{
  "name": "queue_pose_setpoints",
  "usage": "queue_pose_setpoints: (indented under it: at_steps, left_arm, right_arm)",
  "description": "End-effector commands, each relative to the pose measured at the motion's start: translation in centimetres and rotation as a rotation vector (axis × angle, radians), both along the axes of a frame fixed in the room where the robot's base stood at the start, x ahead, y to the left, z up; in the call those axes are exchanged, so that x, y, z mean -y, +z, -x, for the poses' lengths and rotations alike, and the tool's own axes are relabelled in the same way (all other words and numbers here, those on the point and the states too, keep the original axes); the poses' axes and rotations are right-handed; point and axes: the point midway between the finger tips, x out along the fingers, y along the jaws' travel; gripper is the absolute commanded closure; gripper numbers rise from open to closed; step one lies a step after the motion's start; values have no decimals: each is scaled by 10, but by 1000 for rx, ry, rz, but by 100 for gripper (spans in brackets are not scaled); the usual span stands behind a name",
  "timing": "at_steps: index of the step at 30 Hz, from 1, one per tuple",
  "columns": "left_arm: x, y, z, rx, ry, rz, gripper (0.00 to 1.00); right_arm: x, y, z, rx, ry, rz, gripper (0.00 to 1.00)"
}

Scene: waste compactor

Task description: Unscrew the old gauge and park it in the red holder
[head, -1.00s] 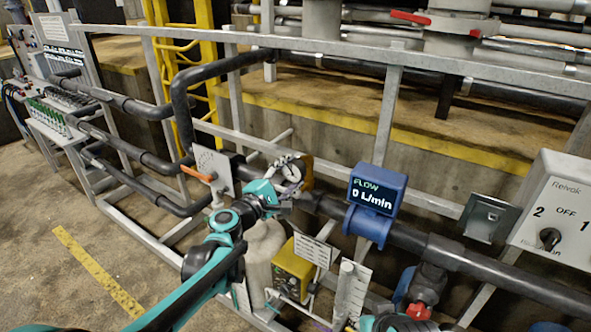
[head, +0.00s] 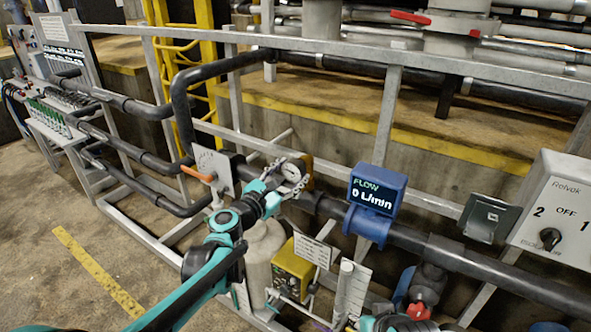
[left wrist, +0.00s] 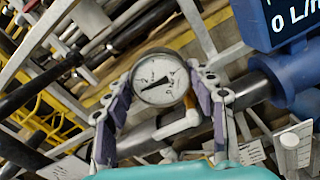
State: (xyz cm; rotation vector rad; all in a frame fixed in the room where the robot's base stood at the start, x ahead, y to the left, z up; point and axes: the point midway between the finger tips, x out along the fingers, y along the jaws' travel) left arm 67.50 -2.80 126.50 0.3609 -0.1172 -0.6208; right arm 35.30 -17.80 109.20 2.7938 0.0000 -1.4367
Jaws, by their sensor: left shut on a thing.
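The old gauge (head: 293,172) is a round white dial with a dark needle, above the dark horizontal pipe. It shows large in the left wrist view (left wrist: 160,80), its face toward the camera and a light-coloured elbow fitting below it. My left gripper (head: 284,178) is shut on the gauge. In the left wrist view its purple-padded fingers (left wrist: 163,92) sit on both sides of the dial. I cannot tell whether the gauge is free of its thread. Only teal and black parts of my right arm show at the bottom edge. I cannot make out the red holder.
A blue flow meter (head: 376,195) reading 0 L/min sits on the pipe to the right. An orange-handled valve (head: 199,174) is to the left. A yellow box (head: 293,270) and a red-capped fitting (head: 418,310) are below. A grey rail (head: 330,55) runs behind.

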Motion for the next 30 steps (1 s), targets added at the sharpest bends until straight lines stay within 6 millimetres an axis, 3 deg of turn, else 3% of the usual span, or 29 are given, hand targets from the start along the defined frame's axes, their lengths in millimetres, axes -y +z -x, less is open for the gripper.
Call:
queue_pose_setpoints:
  at_steps: [9, 10, 12, 13, 30]
  left_arm:
    - [0, 0, 0, -48, 0, 66, 79]
    - [0, 0, 0, -48, 0, 66, 42]
    - [0, 0, 0, -48, 0, 66, 23]
    - [0, 0, 0, -48, 0, 66, 20]
    - [0, 0, 0, -36, 0, 49, 24]
  right_arm:
    - [0, 0, 0, 0, 0, 0, 65]
    - [0, 0, 0, 0, 0, 0, 65]
    - [0, 0, 0, 0, 0, 0, 65]
    - [0, 0, 0, 0, 0, 0, 65]
    - [0, 0, 0, 0, 0, 0, 65]
